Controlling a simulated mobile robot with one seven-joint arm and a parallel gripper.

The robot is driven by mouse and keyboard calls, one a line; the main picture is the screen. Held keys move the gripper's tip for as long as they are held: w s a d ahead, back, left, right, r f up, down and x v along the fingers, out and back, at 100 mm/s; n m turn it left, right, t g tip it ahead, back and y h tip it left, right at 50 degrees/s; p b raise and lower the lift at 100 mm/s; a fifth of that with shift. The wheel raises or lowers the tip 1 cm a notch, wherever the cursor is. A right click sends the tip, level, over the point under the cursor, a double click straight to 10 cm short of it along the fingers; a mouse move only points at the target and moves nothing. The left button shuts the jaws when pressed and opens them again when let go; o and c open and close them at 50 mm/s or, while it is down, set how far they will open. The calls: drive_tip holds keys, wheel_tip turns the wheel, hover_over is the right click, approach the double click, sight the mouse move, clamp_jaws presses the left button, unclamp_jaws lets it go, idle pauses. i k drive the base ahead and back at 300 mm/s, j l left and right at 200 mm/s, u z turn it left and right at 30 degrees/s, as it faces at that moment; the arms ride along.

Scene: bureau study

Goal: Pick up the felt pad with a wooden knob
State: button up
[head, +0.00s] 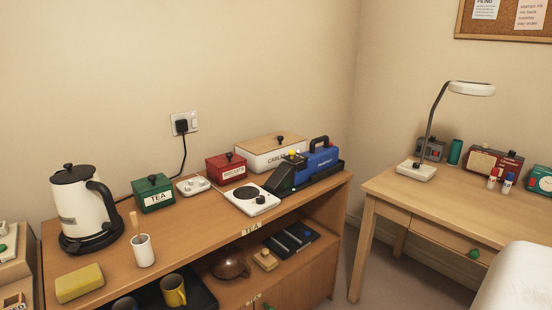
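A small tan block with a round knob on top (265,259) sits on the open shelf below the cabinet top, right of a brown glass pot. It looks like the felt pad with a wooden knob, but its material is too small to tell. It stands apart from the dark tray to its right. My gripper is not in view.
The cabinet top (190,228) overhangs the shelf. On the shelf are the brown pot (231,265), a dark tray with bars (291,240) and a yellow mug (173,290). A kettle (75,200), white cup (143,250) and hotplate (250,200) stand above. A desk (390,200) is right.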

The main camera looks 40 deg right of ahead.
sight(266, 261)
drive_tip(key=l+z, duration=0.45)
drive_tip(key=l, duration=2.15)
drive_tip(key=i+l+z, duration=0.1)
drive_tip(key=i, duration=0.65)
drive_tip(key=i+j, duration=0.15)
drive_tip(key=i, duration=0.2)
drive_tip(key=i+j, duration=0.15)
drive_tip(key=i, duration=0.2)
